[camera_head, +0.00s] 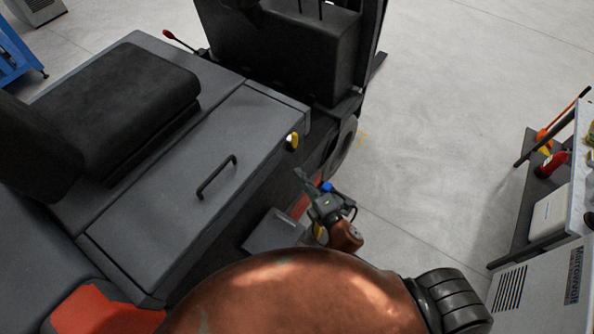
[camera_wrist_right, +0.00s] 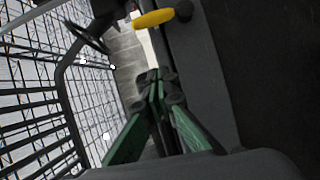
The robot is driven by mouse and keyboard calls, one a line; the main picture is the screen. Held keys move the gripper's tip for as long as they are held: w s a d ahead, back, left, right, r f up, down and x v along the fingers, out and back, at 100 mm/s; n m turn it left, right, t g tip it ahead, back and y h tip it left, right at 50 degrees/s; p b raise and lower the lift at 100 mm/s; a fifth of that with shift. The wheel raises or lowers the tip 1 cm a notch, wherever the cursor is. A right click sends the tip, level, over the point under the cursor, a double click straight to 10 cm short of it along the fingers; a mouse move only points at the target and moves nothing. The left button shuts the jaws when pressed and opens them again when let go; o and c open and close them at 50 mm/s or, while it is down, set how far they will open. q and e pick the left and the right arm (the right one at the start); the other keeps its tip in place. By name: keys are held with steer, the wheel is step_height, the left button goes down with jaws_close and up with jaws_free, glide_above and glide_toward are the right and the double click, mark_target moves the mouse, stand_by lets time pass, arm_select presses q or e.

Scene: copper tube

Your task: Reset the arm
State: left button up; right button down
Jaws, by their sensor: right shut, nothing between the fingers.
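My right gripper (camera_head: 303,178) is beside the forklift (camera_head: 165,190), just right of its grey side panel. In the wrist view the same gripper (camera_wrist_right: 154,77) has its green-sided fingers drawn together, with nothing held between them. My copper-coloured right arm fills the bottom middle of the head view and hides part of the forklift's lower side. My left gripper is not in view. No loose copper tube can be made out.
The forklift has a black seat (camera_head: 120,110), a panel handle (camera_head: 216,177) and a wheel (camera_head: 342,145). A cart or shelf with tools (camera_head: 540,205) stands at the right. Grey floor (camera_head: 450,110) lies clear between them. A yellow handle (camera_wrist_right: 153,18) is ahead in the wrist view.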

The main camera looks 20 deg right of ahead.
steer(key=shift+f, duration=0.1)
stand_by(0.4)
steer(key=s+d+f+m+g+h+b, duration=0.1)
steer(key=s+d+f+m+g, duration=0.2)
steer(key=f, duration=1.1)
steer(key=s+d+f+m+g+h+b, duration=0.1)
steer(key=s+d+f+m+g+b, duration=0.15)
steer(key=f, duration=1.25)
steer(key=s+d+f+m+g+h, duration=0.1)
steer(key=s+d+f+m+g, duration=0.2)
steer(key=f, duration=1.1)
steer(key=s+d+f+m+g+h+b, duration=0.1)
steer(key=s+d+f+m+g, duration=0.15)
steer(key=s+f, duration=0.6)
steer(key=s+d+f+m+g+b, duration=0.1)
steer(key=s+d+f+m, duration=0.2)
steer(key=s+f, duration=0.55)
steer(key=s+f+m+g, duration=0.1)
steer(key=s+f, duration=0.2)
steer(key=s, duration=0.4)
steer(key=s+d+f+m+g+b, duration=0.1)
steer(key=s+f+m+g, duration=0.1)
steer(key=s+f, duration=0.2)
steer(key=s+d+f+m+g+b, duration=0.1)
steer(key=s+f, duration=0.2)
steer(key=s, duration=0.6)
steer(key=shift+s+d+f+m, duration=0.15)
steer(key=shift+s+m, duration=0.15)
